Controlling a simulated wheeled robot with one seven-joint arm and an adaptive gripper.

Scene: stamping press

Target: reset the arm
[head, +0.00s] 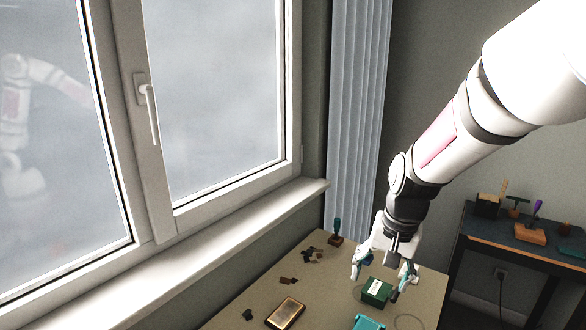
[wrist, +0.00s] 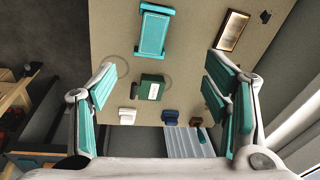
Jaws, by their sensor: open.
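My gripper (head: 377,279) is over the far part of the table in the head view, pointing down, with its fingers spread and nothing between them. The wrist view also shows my gripper (wrist: 160,84) with its two teal-padded fingers wide apart. A dark green box with a white label (head: 375,291) sits on the table just below the fingers. The box (wrist: 150,88) shows between the fingers in the wrist view, apart from both. My arm reaches in from the upper right of the head view.
The table (head: 240,309) holds a teal tray-like object (wrist: 153,32), a gold-rimmed tray (head: 286,312), dark scraps (head: 288,281) and a teal-handled stamp (head: 336,232). A side bench (head: 482,227) with tools stands at right. A window and sill (head: 200,245) border the left.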

